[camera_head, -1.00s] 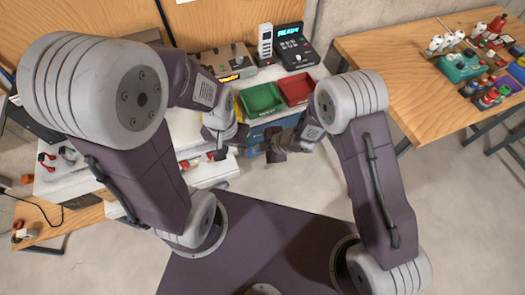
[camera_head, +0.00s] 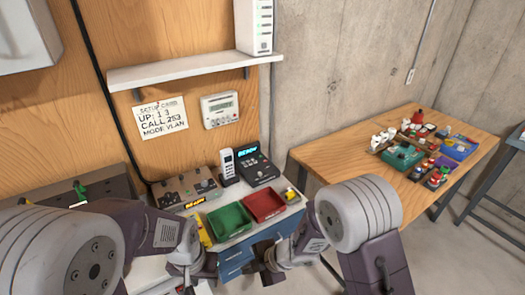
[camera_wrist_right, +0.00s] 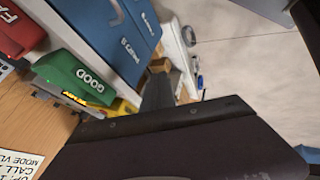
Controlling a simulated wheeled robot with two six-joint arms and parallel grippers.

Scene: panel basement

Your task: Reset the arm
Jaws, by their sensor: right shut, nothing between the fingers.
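My right arm comes in from the right in the head view. Its gripper (camera_head: 262,264) is dark, shut and empty, in front of the blue drawers below the bins. In the right wrist view its fingers (camera_wrist_right: 158,92) stand together with nothing between them. My left arm comes in from the left, folded over the bench. Its gripper (camera_head: 187,284) is only partly seen at the bottom edge, and its fingers are too small and cut off to judge.
A green bin (camera_head: 230,222) and a red bin (camera_head: 265,205) sit on the bench above blue drawers (camera_head: 235,262). A handset (camera_head: 227,166) and a black keypad device (camera_head: 258,168) stand behind. A wooden table (camera_head: 340,150) with parts is at right. Open floor lies between.

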